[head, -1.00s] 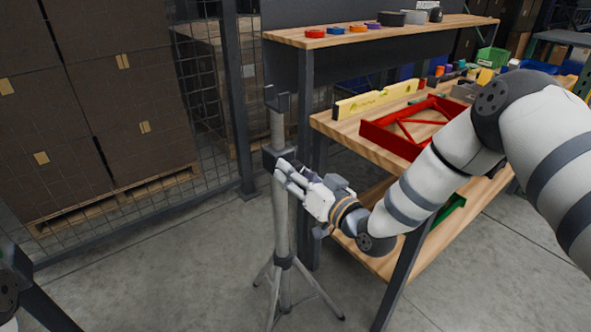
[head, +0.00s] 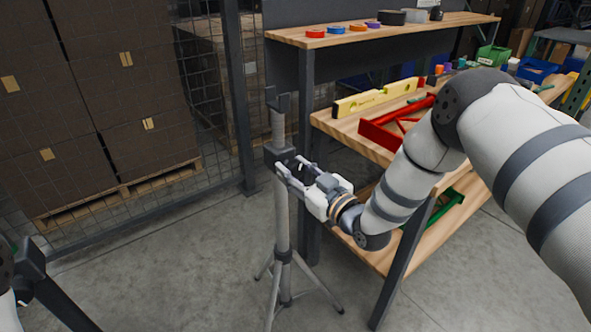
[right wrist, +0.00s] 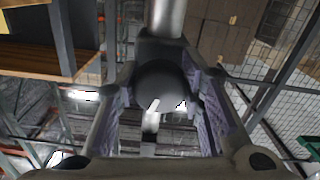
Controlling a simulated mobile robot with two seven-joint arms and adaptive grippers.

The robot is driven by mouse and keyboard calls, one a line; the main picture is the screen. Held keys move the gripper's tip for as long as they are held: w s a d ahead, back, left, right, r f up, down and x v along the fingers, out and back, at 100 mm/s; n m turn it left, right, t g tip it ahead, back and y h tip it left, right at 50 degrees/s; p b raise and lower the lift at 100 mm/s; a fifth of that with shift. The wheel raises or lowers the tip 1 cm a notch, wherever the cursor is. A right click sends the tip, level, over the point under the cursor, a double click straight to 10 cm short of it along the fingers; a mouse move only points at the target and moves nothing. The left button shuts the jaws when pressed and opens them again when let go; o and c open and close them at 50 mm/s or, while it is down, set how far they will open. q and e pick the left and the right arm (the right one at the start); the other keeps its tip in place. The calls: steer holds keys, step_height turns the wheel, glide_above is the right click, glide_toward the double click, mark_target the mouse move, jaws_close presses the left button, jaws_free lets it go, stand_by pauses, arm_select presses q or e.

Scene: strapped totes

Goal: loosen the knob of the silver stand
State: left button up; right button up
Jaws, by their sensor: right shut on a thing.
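The silver stand (head: 282,222) stands upright on splayed legs, with a dark forked top and a black collar (head: 273,157) on its pole. My right gripper (head: 289,167) is at this collar, coming from the right. In the right wrist view the round dark knob (right wrist: 160,84) sits between the two fingers, whose pads are shut on its sides. In the head view the fingers mostly hide the knob. Only part of my left arm shows at the lower left edge; I cannot make out its gripper.
A wooden workbench (head: 345,127) stands close to the right of the stand, with a yellow level (head: 375,98) and a red frame (head: 378,136) on it. A mesh fence and stacked brown boxes (head: 150,75) are behind at left. The floor left of the stand is clear.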

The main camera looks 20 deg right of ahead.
steer(key=shift+r, duration=0.1)
steer(key=o, duration=1.2)
steer(key=v, duration=1.2)
